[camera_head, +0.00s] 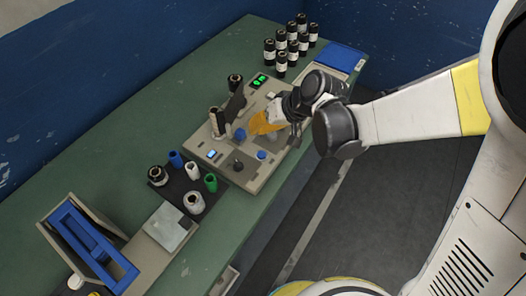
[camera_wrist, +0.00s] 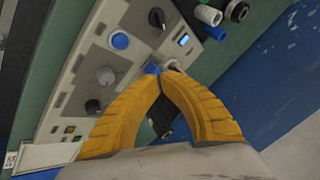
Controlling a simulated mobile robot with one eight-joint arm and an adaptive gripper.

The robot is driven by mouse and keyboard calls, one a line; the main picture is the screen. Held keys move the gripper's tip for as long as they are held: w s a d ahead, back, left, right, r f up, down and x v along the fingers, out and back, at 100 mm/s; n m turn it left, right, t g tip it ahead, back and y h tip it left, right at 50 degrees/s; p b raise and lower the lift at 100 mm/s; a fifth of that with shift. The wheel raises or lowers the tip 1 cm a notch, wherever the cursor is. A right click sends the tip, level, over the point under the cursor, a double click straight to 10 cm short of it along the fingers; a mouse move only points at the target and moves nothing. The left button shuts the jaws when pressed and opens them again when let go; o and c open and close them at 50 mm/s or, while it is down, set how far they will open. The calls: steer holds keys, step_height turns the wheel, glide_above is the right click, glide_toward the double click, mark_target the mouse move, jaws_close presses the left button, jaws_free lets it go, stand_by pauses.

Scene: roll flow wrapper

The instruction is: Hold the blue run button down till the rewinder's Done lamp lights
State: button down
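The rewinder (camera_head: 225,172) is a beige machine on the green bench. A round blue button (camera_head: 261,155) sits on its front panel; it shows in the wrist view with a pale ring (camera_wrist: 119,40). My gripper (camera_head: 254,127) is above the panel, apart from this button. In the wrist view its orange fingers (camera_wrist: 160,76) come together at the tips, with nothing clearly held. A second blue piece (camera_head: 240,133) is just beyond the fingertips, partly hidden in the wrist view (camera_wrist: 152,68); I cannot tell whether they touch. I cannot pick out the Done lamp.
A black knob (camera_head: 238,165) and small blue-lit screen (camera_head: 212,153) are on the panel. A green-lit display (camera_head: 259,80) is at the back. A dark tray (camera_head: 178,186) with coloured cores is left; several black rolls (camera_head: 282,60) stand at the back.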

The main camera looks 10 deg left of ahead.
mark_target(262, 155)
steer(key=shift+f, duration=0.1)
step_height(262, 155, down, 9)
steer(key=b, duration=0.7)
steer(key=shift+r, duration=0.2)
stand_by(0.9)
steer(key=shift+f+b, duration=0.4)
